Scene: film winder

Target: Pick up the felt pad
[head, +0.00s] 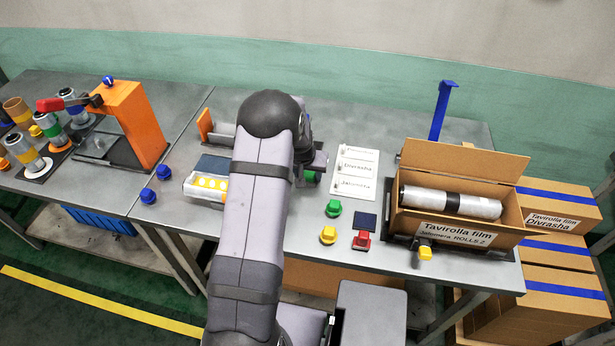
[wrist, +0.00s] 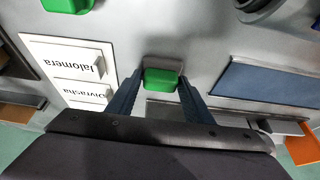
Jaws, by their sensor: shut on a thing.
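The felt pad appears to be the small green block (wrist: 160,79) between my fingertips in the wrist view. My gripper (wrist: 157,88) is shut on it, with one dark finger on each side. In the head view only a bit of the green block (head: 310,176) shows beside my gripper (head: 312,172), as my arm hides much of that area. I cannot tell whether the block touches the table.
A white label board (head: 354,173) lies right of my gripper. Green (head: 333,208), yellow (head: 328,235) and red (head: 362,240) knobs stand nearer the front. An open carton (head: 408,222) with a film roll is at right. An orange winder stand (head: 136,122) is at left.

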